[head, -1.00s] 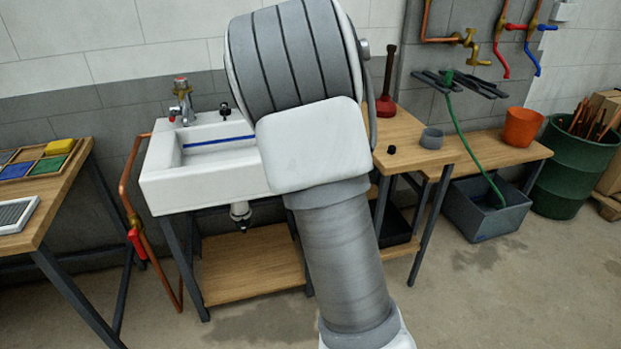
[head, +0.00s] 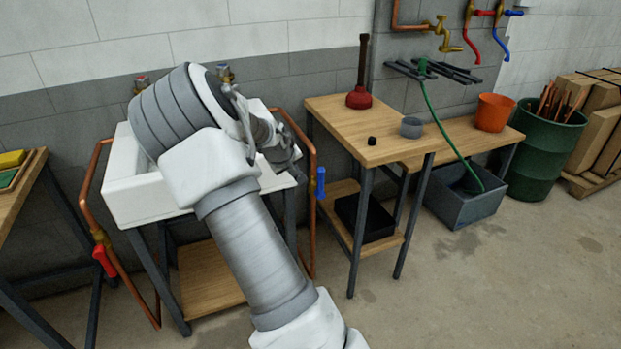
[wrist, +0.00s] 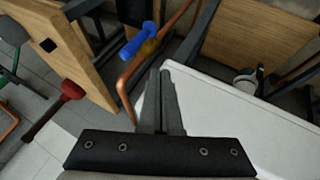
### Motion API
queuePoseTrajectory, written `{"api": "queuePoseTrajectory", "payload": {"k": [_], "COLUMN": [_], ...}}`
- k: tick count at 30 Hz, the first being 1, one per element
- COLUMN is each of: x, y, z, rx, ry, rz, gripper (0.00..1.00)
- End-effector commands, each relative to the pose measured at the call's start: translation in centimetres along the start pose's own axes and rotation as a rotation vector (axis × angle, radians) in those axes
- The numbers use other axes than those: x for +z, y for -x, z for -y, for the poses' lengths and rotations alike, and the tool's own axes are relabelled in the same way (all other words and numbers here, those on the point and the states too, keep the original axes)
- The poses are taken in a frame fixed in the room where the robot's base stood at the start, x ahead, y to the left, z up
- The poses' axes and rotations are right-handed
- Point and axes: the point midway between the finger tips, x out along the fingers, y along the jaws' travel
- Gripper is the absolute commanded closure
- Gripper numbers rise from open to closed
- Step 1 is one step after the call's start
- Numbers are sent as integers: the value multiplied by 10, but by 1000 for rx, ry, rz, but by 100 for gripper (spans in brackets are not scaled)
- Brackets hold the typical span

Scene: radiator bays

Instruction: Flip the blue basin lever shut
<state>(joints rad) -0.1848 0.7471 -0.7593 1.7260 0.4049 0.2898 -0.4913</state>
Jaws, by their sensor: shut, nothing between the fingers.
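The blue basin lever (head: 320,183) sits on the copper pipe (head: 311,215) just right of the white basin (head: 130,205). It looks upright, roughly along the pipe, in the head view. In the wrist view the blue lever (wrist: 138,42) is beyond my fingertips, beside a brass valve body (wrist: 150,46). My gripper (wrist: 160,75) is shut and empty, pointing toward the lever with a gap between them. In the head view my gripper (head: 294,172) is over the basin's right edge, left of the lever, and my arm hides much of the basin.
A red lever (head: 104,262) is on another copper pipe left of the basin. A wooden bench (head: 365,135) with a plunger (head: 359,95) stands right of the blue lever. The basin rim (wrist: 235,105) is close to my fingers. Floor in front is clear.

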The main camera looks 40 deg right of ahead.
Motion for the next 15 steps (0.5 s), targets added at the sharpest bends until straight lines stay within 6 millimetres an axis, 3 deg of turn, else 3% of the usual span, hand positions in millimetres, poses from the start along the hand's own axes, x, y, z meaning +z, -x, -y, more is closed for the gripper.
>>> {"api": "queuePoseTrajectory", "payload": {"k": [5,15], "x": [1,3], "y": [-15,-86], "z": [0,1], "rx": [1,1], "ry": [-1,-2], "rz": [1,2], "gripper": [100,100]}}
